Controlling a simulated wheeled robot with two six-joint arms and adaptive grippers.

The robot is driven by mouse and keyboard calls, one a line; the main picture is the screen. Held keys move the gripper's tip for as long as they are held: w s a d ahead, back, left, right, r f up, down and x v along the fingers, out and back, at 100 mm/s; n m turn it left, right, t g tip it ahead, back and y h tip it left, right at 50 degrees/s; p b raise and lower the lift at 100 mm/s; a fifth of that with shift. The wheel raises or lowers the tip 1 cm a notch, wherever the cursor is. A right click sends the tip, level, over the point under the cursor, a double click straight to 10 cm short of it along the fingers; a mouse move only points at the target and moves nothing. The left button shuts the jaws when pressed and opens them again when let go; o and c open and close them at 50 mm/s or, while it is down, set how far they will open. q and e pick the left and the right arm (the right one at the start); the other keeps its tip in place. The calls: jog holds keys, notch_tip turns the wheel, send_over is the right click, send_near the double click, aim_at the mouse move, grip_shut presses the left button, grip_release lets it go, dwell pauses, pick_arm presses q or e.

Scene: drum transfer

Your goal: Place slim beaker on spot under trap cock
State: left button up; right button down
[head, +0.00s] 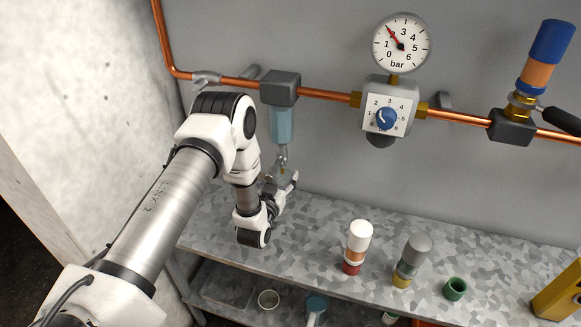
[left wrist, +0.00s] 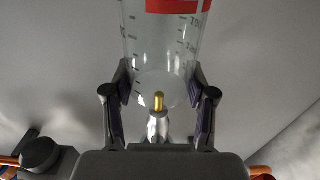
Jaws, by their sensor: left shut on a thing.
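The slim beaker (left wrist: 160,55) is clear, with dark graduation marks and a red patch. In the left wrist view it stands between the two fingers of my left gripper (left wrist: 160,100), which is shut on it. A brass-tipped pale fitting (left wrist: 158,102) shows through or beside the beaker's lower part; I cannot tell which. In the head view my left gripper (head: 284,186) is just below the trap cock (head: 282,158), under the blue trap bowl (head: 281,125). The beaker is not clearly made out there. The spot under the cock is hidden by my arm. My right gripper is out of view.
A copper pipe (head: 325,94) runs along the wall with a gauge (head: 402,43) and regulator (head: 388,108). On the metal bench (head: 320,230) stand a white-topped bottle (head: 358,240), a grey-topped bottle (head: 414,250), a green cup (head: 455,288) and a yellow object (head: 560,293).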

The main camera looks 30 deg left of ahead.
pick_arm(q)
jog(key=shift+w+a+f, duration=0.1)
jog(key=shift+w+f, duration=0.15)
jog(key=shift+f, duration=0.3)
jog(key=shift+w+f, duration=0.25)
jog(key=shift+f, duration=0.25)
jog(key=shift+s+r, duration=0.6)
jog(key=shift+r, duration=0.05)
jog(key=shift+s+d+r, duration=0.1)
jog(key=shift+s+d, duration=0.1)
jog(key=shift+s, duration=0.15)
jog(key=shift+w+a+f+b, duration=0.1)
jog(key=shift+w+f+b, duration=0.35)
jog(key=shift+f, duration=0.4)
jog(key=shift+s+r, duration=0.1)
jog(key=o, duration=0.7)
jog(key=shift+s+r, duration=0.1)
jog(key=o, duration=0.4)
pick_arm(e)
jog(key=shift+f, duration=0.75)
pick_arm(q)
jog(key=shift+o, duration=0.2)
